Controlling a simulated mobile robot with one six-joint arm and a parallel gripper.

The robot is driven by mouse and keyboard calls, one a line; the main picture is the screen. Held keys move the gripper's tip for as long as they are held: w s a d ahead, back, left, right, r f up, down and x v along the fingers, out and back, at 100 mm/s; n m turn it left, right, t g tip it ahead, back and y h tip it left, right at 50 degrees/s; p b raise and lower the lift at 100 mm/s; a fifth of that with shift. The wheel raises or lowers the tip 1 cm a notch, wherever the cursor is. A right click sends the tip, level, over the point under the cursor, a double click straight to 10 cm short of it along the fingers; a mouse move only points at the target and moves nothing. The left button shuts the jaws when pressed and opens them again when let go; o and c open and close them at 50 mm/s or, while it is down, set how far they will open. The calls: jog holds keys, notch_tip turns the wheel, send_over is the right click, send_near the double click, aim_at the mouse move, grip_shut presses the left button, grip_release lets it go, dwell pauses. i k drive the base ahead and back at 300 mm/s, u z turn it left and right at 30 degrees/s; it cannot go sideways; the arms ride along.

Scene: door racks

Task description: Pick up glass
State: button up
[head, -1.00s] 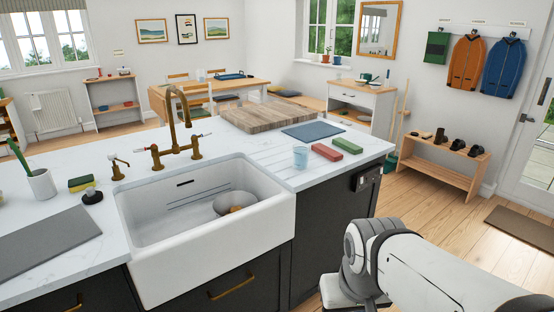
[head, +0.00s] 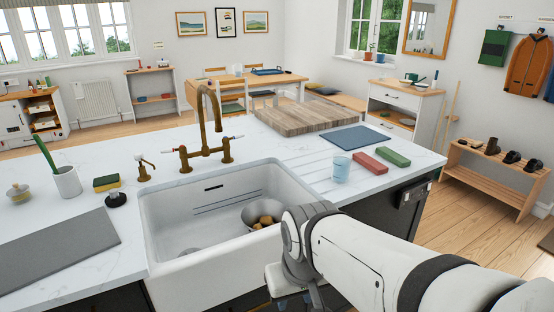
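A pale blue glass (head: 341,169) stands upright on the white worktop (head: 265,147), just right of the sink. A red block (head: 370,163) and a green block (head: 393,157) lie to its right. My arm reaches in from the lower right, and its wrist is in front of the sink's right front corner, nearer to me than the glass. My gripper's fingers are not clearly visible; they are hidden below the wrist or cut off by the bottom edge. Nothing in view touches the glass.
The white sink (head: 168,225) holds a metal bowl (head: 258,212) with brown items. A brass tap (head: 208,120) rises behind it. A wooden board (head: 300,118) and blue-grey mat (head: 355,137) lie behind the glass. A white cup (head: 67,182) with a green brush stands left.

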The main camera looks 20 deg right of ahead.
aim_at(341, 168)
jog(key=z, duration=0.15)
jog(key=i, duration=0.95)
jog(key=z, duration=0.1)
